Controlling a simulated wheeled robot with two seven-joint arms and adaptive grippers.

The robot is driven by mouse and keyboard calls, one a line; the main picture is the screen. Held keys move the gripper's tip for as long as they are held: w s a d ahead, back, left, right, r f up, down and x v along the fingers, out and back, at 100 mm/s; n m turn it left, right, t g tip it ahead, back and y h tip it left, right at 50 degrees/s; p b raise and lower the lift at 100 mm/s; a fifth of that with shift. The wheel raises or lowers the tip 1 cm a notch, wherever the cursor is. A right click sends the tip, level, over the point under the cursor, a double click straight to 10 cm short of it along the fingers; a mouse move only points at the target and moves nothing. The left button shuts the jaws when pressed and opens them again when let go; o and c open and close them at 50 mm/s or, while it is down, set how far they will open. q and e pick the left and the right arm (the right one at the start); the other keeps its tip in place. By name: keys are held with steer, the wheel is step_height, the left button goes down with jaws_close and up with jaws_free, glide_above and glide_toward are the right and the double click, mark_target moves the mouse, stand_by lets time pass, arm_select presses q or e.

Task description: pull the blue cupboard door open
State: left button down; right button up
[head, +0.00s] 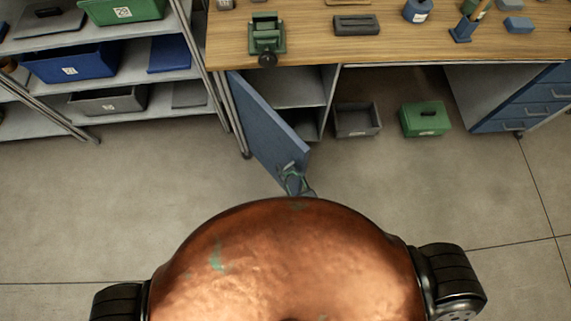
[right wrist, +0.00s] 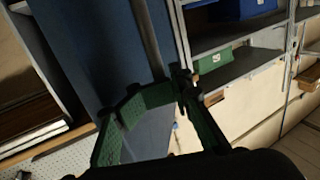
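The blue cupboard door (head: 268,125) stands swung well open under the workbench, hinged at its left side. The cupboard's grey inside and a shelf (head: 298,88) show behind it. My right gripper (head: 293,182) is at the door's free side, low in the head view. In the right wrist view, its green fingers (right wrist: 168,90) close together around the lower end of a grey bar handle (right wrist: 149,38) in front of the blue door (right wrist: 95,50). Part of the grip is dark and hidden. My left gripper is not in view.
A wooden workbench (head: 310,42) carries a green vise (head: 267,38) and small items. Under it are a grey bin (head: 357,120), a green box (head: 425,118) and blue drawers (head: 530,105). A shelf rack with a blue bin (head: 70,63) stands left. The floor (head: 110,190) left of the door is clear.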

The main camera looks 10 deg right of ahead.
step_height(320, 180, up, 7)
steer(key=shift+r, duration=0.15)
steer(key=shift+c, duration=0.4)
